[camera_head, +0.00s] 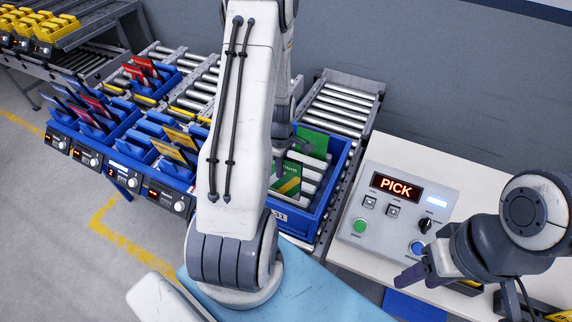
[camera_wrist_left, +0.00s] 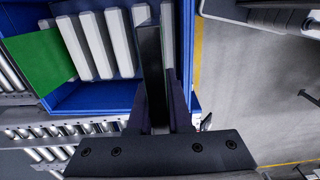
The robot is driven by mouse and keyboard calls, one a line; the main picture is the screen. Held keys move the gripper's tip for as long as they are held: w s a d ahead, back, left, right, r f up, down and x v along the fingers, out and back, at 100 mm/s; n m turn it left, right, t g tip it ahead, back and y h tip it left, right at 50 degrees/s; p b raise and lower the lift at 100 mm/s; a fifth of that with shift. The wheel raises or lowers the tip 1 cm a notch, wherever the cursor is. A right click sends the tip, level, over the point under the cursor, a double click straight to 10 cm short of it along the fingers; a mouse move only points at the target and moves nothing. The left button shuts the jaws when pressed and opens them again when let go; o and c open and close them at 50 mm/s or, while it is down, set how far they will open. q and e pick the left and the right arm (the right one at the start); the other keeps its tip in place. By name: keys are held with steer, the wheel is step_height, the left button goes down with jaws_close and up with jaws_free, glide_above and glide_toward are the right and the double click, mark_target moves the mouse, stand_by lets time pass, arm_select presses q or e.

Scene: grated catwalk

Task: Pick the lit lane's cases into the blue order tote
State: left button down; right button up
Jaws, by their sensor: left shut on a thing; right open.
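The blue order tote (camera_head: 331,192) stands on the roller conveyor with pale dividers inside. A plain green case (camera_head: 313,142) stands in its far part; it also shows in the left wrist view (camera_wrist_left: 37,60). My left gripper (camera_head: 285,150), mostly hidden behind its arm in the head view, is over the tote. In the left wrist view it is shut on a thin case (camera_wrist_left: 151,75) seen edge-on. A green case with a yellow stripe (camera_head: 287,181) shows at that spot. My right gripper (camera_head: 432,281) is open and empty near the control panel.
A control panel (camera_head: 383,218) reading PICK stands on a pale table at right. Blue lane bins with red, pink and yellow cases (camera_head: 182,137) line the left. Yellow bins (camera_head: 35,30) are far left. My left arm hides the middle.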

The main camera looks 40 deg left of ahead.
arm_select(q)
steer(key=b, duration=0.4)
glide_above(282, 193)
steer(key=shift+w+a+f, duration=0.15)
steer(key=shift+f, duration=1.05)
steer(key=shift+w+a+f, duration=0.15)
steer(key=shift+f, duration=1.15)
steer(key=shift+f+b, duration=3.1)
steer(key=shift+f, duration=1)
steer(key=c, duration=0.8)
jaws_free()
steer(key=shift+o, duration=0.2)
steer(key=o, duration=0.4)
